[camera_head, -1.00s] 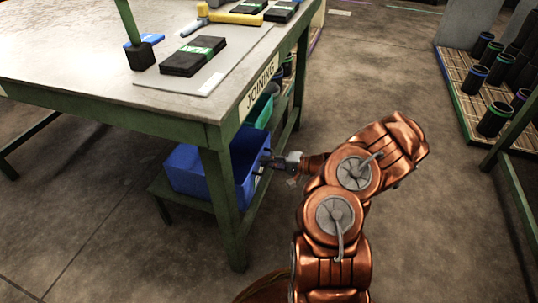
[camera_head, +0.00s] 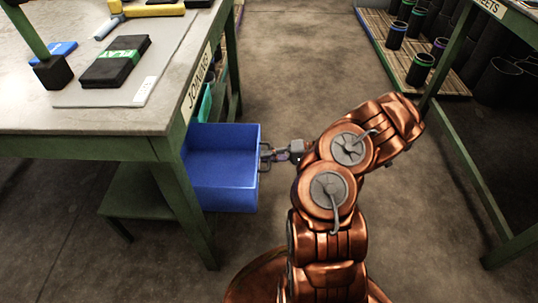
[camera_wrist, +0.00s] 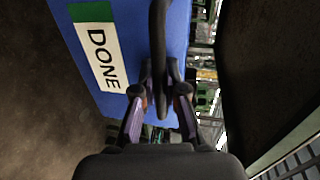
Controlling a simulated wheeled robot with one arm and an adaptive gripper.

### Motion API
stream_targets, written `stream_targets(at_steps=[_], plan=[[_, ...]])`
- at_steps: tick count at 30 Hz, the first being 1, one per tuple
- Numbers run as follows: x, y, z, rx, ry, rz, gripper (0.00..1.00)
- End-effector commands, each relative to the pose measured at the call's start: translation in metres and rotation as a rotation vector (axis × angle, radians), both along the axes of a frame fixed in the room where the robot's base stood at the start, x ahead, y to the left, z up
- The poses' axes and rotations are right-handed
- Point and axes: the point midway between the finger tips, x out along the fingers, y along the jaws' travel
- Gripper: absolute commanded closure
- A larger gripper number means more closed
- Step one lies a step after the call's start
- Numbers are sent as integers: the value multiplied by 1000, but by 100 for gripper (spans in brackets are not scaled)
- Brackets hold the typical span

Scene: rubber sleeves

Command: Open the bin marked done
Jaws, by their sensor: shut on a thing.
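The blue bin (camera_head: 222,160) sticks out from under the joining table, past its green leg, and its inside shows from above. In the wrist view its front (camera_wrist: 120,50) carries a white label reading DONE with a green end. A dark bar handle (camera_wrist: 158,50) stands out from that front. My gripper (camera_wrist: 160,98) is shut on the handle, with one finger on each side of it. In the head view my gripper (camera_head: 268,155) is at the bin's right side, partly hidden by its small size there.
The joining table (camera_head: 60,115) stands at the left, with a lower shelf (camera_head: 140,195) and a green bin (camera_head: 205,103) behind the blue one. A second green-framed table (camera_head: 460,150) is at the right.

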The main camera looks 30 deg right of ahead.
Motion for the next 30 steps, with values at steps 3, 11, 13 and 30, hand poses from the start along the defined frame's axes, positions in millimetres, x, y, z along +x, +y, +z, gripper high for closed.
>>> stream_targets(at_steps=[3,11,13,30], plan=[[0,0,0,0,0,1,100],[0,0,0,0,1,-1,67],[0,-1,0,0,0,-2,63],[-20,-29,7,0,0,-6,63]])
